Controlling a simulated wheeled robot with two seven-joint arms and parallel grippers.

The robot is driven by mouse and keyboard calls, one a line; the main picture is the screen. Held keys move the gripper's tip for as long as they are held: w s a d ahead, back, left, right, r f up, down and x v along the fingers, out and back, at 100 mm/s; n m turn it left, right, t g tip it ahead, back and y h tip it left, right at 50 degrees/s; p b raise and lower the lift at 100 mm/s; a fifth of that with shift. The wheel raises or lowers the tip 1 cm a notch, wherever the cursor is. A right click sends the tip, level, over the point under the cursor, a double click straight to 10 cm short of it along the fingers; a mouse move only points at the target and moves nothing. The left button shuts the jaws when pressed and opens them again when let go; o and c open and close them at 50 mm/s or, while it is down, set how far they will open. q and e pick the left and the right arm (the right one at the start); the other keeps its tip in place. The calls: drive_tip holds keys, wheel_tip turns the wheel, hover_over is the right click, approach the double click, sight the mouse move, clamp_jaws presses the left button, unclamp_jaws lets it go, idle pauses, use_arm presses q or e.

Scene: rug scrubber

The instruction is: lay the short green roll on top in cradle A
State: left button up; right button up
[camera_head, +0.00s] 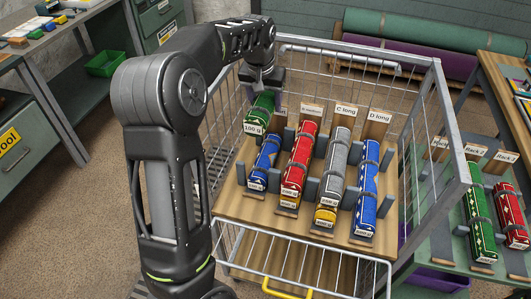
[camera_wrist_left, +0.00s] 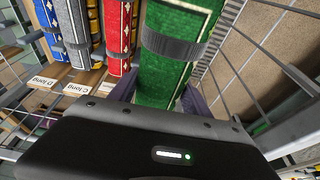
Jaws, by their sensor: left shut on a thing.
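The short green roll (camera_head: 261,110) is held by my left gripper (camera_head: 263,88) above the back left part of the cart. Its front end carries a white tag and hangs over the left side of the cradle row. In the left wrist view the green roll (camera_wrist_left: 170,45), with a grey band, lies between the two fingers (camera_wrist_left: 160,95). A short blue roll (camera_head: 266,160) lies in the leftmost cradle, apparently cradle A; that cradle's sign is hidden behind the gripper and roll. Whether the green roll touches the blue one is unclear. My right gripper is out of view.
Right of it, cradles hold a red roll (camera_head: 299,160), a grey roll (camera_head: 336,165) and a long blue roll (camera_head: 367,190), with uprights between. Wire walls (camera_head: 445,130) enclose the cart. A green roll (camera_head: 479,225) and a red roll (camera_head: 508,212) lie on racks at right.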

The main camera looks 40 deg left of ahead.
use_arm(q)
drive_tip(key=p, duration=0.1)
hover_over(266, 152)
drive_tip(key=f, duration=0.9)
drive_tip(key=s+f, duration=0.1)
drive_tip(key=f, duration=0.3)
drive_tip(key=shift+d+f, duration=0.25)
wheel_tip(266, 152, down, 4)
drive_tip(key=shift+r+p, duration=0.15)
drive_tip(key=shift+p, duration=0.3)
drive_tip(key=shift+f, duration=0.35)
drive_tip(key=shift+f, duration=0.15)
drive_tip(key=o, duration=1.4)
